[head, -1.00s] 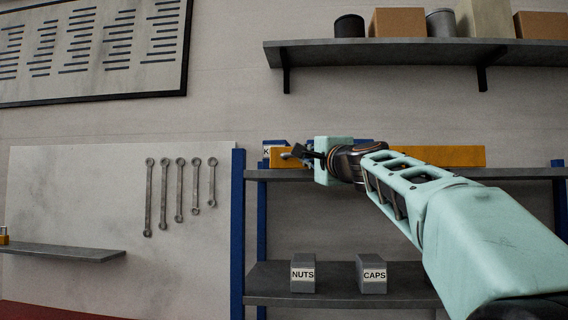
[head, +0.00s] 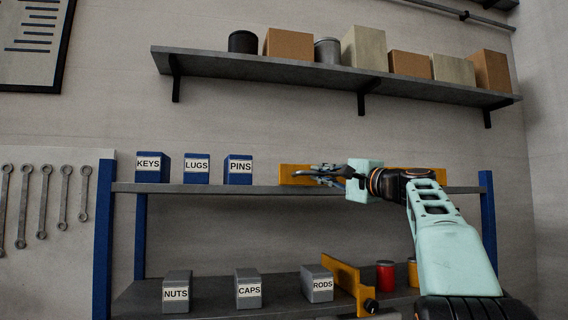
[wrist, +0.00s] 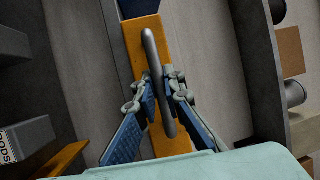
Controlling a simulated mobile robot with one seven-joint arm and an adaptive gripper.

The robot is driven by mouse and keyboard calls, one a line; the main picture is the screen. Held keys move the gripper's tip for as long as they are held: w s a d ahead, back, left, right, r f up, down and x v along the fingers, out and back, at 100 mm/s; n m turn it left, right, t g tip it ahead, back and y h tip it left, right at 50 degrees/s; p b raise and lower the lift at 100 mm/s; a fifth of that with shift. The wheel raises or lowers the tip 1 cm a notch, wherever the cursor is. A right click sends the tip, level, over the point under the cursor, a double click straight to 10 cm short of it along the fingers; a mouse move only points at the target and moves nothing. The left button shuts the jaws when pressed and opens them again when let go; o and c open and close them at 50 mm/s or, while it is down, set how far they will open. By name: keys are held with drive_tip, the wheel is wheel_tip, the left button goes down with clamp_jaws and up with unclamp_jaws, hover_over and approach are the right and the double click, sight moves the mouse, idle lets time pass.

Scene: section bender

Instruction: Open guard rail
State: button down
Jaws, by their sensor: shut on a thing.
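The guard rail (head: 302,180) is an orange bar along the front of the upper shelf, right of three blue bins. It also shows in the wrist view (wrist: 137,35), with a grey bar handle (wrist: 149,50) on its face. My gripper (head: 325,174) is at the left part of the rail. In the wrist view my gripper's fingers (wrist: 163,88) lie on either side of the handle and are shut on it. My gripper and arm hide part of the rail in the head view.
Blue bins KEYS (head: 152,170), LUGS (head: 196,170) and PINS (head: 239,171) stand uncovered on the upper shelf (head: 230,189). A second orange rail (head: 343,279) with a black knob is below, beside the RODS bin (head: 317,286). A wall shelf (head: 270,69) with boxes hangs above.

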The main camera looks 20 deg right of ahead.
drive_tip(key=d+p, duration=0.4)
drive_tip(key=d, duration=0.6)
drive_tip(key=shift+s, duration=0.2)
drive_tip(key=c, duration=2)
unclamp_jaws()
drive_tip(key=shift+w, duration=0.1)
drive_tip(key=v, duration=1.2)
drive_tip(key=shift+f, duration=0.1)
